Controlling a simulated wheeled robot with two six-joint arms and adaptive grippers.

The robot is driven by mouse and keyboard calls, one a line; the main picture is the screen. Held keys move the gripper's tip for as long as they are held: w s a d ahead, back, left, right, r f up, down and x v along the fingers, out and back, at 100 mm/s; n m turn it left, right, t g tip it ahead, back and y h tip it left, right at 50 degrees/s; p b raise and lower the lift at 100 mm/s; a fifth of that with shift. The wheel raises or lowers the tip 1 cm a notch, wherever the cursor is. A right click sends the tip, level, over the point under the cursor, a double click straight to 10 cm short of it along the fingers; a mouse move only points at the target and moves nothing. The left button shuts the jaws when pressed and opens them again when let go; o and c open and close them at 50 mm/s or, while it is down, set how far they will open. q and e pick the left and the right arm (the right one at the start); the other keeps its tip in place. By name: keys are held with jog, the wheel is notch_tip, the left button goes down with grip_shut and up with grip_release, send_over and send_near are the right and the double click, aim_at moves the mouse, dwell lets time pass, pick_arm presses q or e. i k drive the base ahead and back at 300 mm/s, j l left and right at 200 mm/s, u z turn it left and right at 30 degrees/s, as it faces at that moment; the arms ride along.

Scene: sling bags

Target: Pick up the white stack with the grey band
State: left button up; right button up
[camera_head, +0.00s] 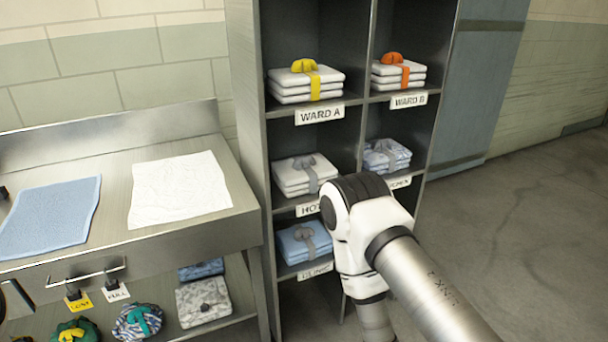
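The white stack with the grey band (296,178) lies in the middle-left compartment of the shelf unit, above a partly covered label that starts with "HO". It is folded, with a grey knot on top and a grey band down its front. My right arm comes in from the lower right, and its joint stands in front of the shelf, just right of the stack and over part of the label. The stack itself is mostly clear to see. My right gripper is out of view, and no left gripper can be made out.
The grey shelf unit (248,90) also holds a yellow-banded white stack (290,90), an orange-banded white stack (385,78), a patterned stack (398,150) and a blue stack (290,243). A steel table (120,165) with a blue cloth (50,215) and white cloth (178,190) stands left.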

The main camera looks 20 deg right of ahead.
aim_at(298, 176)
jog(key=i+l, duration=0.15)
jog(key=l, duration=0.35)
jog(key=i+l, duration=0.1)
jog(key=l, duration=0.45)
jog(key=i+l, duration=0.15)
jog(key=l, duration=0.35)
jog(key=i+l+u, duration=0.1)
jog(key=l, duration=0.45)
jog(key=i+l, duration=0.1)
jog(key=l, duration=0.4)
jog(key=i+l, duration=0.1)
jog(key=l, duration=0.45)
jog(key=i+l, duration=0.15)
jog(key=l, duration=0.4)
